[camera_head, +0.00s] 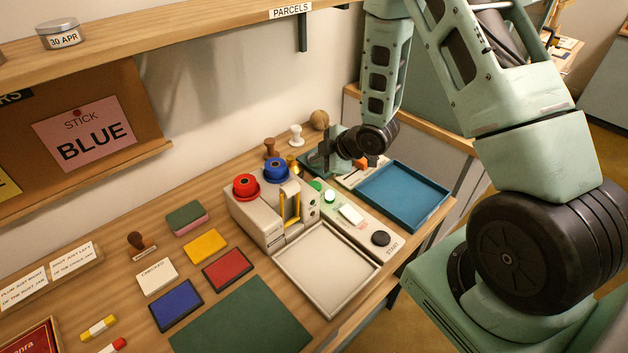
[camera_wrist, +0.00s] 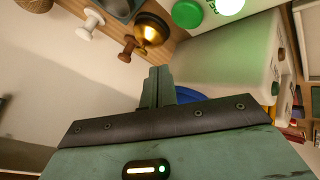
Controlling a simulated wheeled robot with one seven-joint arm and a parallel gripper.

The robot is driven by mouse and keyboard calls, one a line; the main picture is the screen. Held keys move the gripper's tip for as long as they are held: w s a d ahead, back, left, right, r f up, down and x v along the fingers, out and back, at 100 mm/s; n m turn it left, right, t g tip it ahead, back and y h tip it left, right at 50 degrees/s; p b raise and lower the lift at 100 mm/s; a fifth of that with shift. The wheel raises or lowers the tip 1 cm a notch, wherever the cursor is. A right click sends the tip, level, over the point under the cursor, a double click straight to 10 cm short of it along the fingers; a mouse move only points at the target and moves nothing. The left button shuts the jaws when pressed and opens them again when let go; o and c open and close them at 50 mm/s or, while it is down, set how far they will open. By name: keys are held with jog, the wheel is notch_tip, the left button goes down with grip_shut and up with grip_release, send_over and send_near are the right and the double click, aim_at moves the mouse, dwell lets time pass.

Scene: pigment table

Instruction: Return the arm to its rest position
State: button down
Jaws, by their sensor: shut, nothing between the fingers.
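My green arm reaches in from the right side of the head view and bends down over the far part of the table. My gripper (camera_head: 309,163) is beyond the beige machine, near the blue tray, pointing left in the head view. In the wrist view its two fingers (camera_wrist: 157,86) are together with nothing between them. I cannot tell its exact height above the table.
The beige machine (camera_head: 260,214) carries red and blue rolls close by. A gold bell (camera_wrist: 150,30), a brown-handled stamp (camera_wrist: 127,48) and a white stamp (camera_wrist: 90,24) stand near my fingers. The blue tray (camera_head: 400,197) lies right; a shelf (camera_head: 190,30) overhangs.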

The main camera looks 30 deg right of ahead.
jog(key=shift+r, duration=0.25)
dwell(0.3)
jog(key=s+a+r+m+g, duration=0.1)
jog(key=s+a+r, duration=0.2)
jog(key=a+r, duration=0.1)
jog(key=s+a+r+m+g+h, duration=0.1)
jog(key=s+a+r, duration=0.2)
jog(key=a, duration=0.3)
jog(key=s+a+r+m+g, duration=0.1)
jog(key=s+a+r, duration=0.2)
jog(key=a+r, duration=0.1)
jog(key=shift+s+a+r+m+g, duration=0.15)
jog(key=shift+s+a+r+g, duration=0.05)
jog(key=shift+a, duration=0.25)
jog(key=shift+s+a+r+m+g, duration=0.15)
jog(key=shift+a+g, duration=0.05)
jog(key=shift+a, duration=0.2)
jog(key=s+a+r+m+g+h, duration=0.1)
jog(key=s+a+r+g, duration=0.1)
jog(key=s, duration=0.8)
jog(key=s+a+r+m+g+h, duration=0.1)
jog(key=s+r, duration=0.4)
jog(key=s, duration=0.6)
jog(key=shift+a+g, duration=0.8)
jog(key=shift+a, duration=0.45)
